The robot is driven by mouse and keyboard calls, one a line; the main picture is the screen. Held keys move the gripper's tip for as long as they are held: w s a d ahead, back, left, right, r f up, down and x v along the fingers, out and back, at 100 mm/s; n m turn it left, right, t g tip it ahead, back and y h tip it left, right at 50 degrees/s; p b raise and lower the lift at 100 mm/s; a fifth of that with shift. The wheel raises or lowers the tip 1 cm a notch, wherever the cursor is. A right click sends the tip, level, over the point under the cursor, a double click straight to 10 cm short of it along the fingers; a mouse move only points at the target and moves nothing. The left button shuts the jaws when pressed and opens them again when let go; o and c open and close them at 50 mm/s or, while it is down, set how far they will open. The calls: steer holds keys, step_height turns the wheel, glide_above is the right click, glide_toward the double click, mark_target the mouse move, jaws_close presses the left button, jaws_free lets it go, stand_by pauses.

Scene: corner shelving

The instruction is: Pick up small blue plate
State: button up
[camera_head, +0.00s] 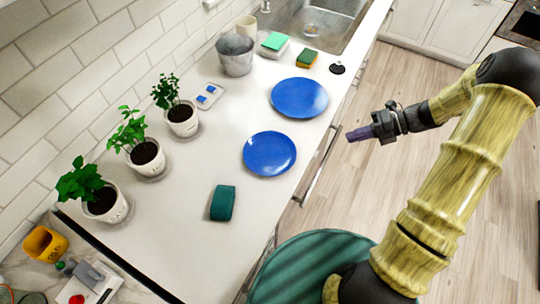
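Two blue plates lie flat on the white countertop. The smaller blue plate (269,154) is nearer, close to the counter's front edge. The larger blue plate (299,97) lies farther back toward the sink. My gripper (352,134) is out over the floor, to the right of the small plate and beyond the counter edge, apart from both plates. It points left toward the counter. Its purple fingers look close together, but I cannot tell whether they are open or shut. Nothing visible is held in it.
A green sponge-like block (222,203) lies nearer than the small plate. Several potted plants (147,159) line the wall on the left. A grey pot (235,54) and sponges (306,58) stand near the sink (318,22). A drawer handle (321,168) juts from the counter front.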

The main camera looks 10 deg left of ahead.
steer(key=shift+w+m, duration=0.15)
steer(key=shift+m, duration=0.15)
steer(key=shift+a+f, duration=0.1)
steer(key=p, duration=0.3)
glide_toward(296, 151)
steer(key=x, duration=0.3)
steer(key=shift+f, duration=0.2)
steer(key=shift+a, duration=0.15)
steer(key=shift+a+p, duration=0.25)
steer(key=shift+p, duration=0.05)
steer(key=p+x, duration=0.1)
steer(key=x, duration=0.3)
steer(key=shift+a+f+p, duration=0.15)
steer(key=shift+a+p, duration=0.1)
steer(key=shift+p, duration=0.15)
